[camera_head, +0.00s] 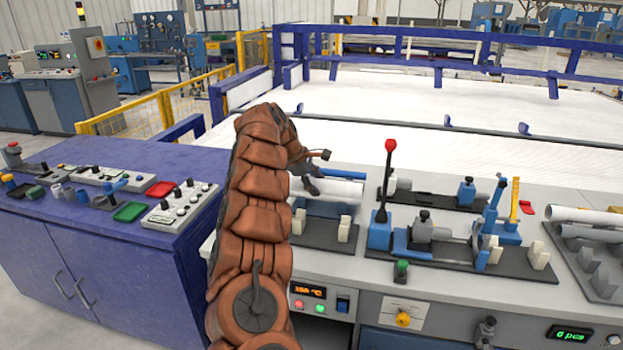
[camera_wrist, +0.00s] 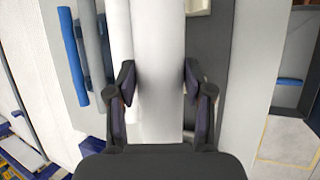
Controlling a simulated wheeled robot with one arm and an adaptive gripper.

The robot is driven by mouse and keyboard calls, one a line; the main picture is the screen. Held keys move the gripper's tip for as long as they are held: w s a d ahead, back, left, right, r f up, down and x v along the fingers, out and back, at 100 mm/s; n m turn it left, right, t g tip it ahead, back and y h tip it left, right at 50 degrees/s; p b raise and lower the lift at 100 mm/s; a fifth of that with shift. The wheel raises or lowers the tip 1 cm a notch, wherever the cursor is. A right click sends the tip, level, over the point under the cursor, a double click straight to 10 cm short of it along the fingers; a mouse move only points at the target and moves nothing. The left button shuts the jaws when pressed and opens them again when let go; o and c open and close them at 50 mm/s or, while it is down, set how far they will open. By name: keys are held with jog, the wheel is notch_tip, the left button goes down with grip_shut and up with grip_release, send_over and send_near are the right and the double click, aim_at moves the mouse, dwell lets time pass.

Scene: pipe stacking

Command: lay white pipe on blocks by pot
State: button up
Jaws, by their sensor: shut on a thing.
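My gripper (camera_head: 309,184) is shut on a white pipe (camera_head: 342,190), partly hidden by my arm in the head view. In the wrist view the white pipe (camera_wrist: 158,50) runs lengthwise between the two fingers (camera_wrist: 158,92). In the head view it lies level above or close behind a dark plate (camera_head: 322,240) with two cream blocks (camera_head: 344,228). I cannot tell whether it touches anything below. A second pair of cream blocks (camera_head: 540,254) stands on another dark plate at the right. I cannot make out a pot with certainty.
A red-knobbed lever (camera_head: 390,146) stands just right of the held pipe. Blue clamps (camera_head: 466,192) stand beyond it. Several pipes lie on a grey rack (camera_head: 598,272) at the far right. A blue rod (camera_wrist: 73,55) lies left in the wrist view. A purple cabinet (camera_head: 110,255) stands left.

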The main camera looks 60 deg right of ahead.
jog(key=f, duration=0.1)
jog(key=f+b, duration=0.1)
jog(key=f, duration=0.1)
jog(key=shift+w+a+f, duration=0.15)
jog(key=shift+w+a, duration=0.1)
jog(key=shift+f+b, duration=1.95)
jog(key=shift+f, duration=1.45)
jog(key=o, duration=1.3)
jog(key=shift+o, duration=0.2)
jog(key=v, duration=1.2)
